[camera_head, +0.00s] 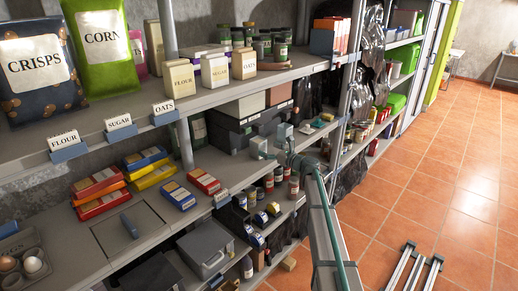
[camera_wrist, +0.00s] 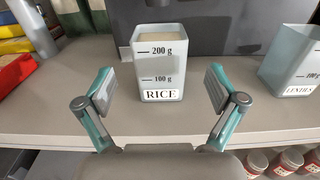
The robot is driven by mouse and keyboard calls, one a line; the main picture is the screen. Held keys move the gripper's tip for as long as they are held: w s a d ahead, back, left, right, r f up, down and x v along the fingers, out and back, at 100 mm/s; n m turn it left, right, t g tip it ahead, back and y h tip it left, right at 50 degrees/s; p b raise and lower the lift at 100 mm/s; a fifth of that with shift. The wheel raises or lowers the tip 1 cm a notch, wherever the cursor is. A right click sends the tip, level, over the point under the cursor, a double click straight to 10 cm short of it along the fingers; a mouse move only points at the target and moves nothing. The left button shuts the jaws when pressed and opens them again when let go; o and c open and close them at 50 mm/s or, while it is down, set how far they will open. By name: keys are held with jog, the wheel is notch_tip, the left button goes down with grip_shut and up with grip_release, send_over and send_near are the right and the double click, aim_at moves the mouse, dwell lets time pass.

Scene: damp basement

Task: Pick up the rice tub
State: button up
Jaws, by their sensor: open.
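The rice tub is a pale grey-blue, square, open-topped container with a RICE label and gram marks. It stands upright on the shelf in the middle of the wrist view (camera_wrist: 161,72), with pale contents near its top. It also shows as a small pale tub in the head view (camera_head: 258,147). My gripper (camera_wrist: 160,88) is open, one finger on each side of the tub's lower part in the picture. I see gaps between both fingers and the tub; nothing is held. In the head view my gripper (camera_head: 280,158) is small and partly hidden by my arm.
A similar lentils tub (camera_wrist: 291,66) stands to the right of the rice tub. A dark grey box (camera_head: 229,133) is behind. Red and yellow packets (camera_head: 203,181) lie on the shelf to the left. Jars (camera_wrist: 289,160) stand on the shelf below. An upper shelf (camera_head: 235,85) overhangs.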

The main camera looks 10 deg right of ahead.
aim_at(263, 146)
jog(key=p+x, duration=0.1)
jog(key=x, duration=0.2)
jog(key=p+x, duration=0.1)
jog(key=x, duration=0.2)
jog(key=shift+r+p, duration=0.25)
jog(key=shift+p, duration=0.05)
jog(key=shift+w+a+f, duration=0.1)
jog(key=shift+w+a, duration=0.05)
jog(key=shift+w, duration=0.05)
jog(key=c, duration=1.6)
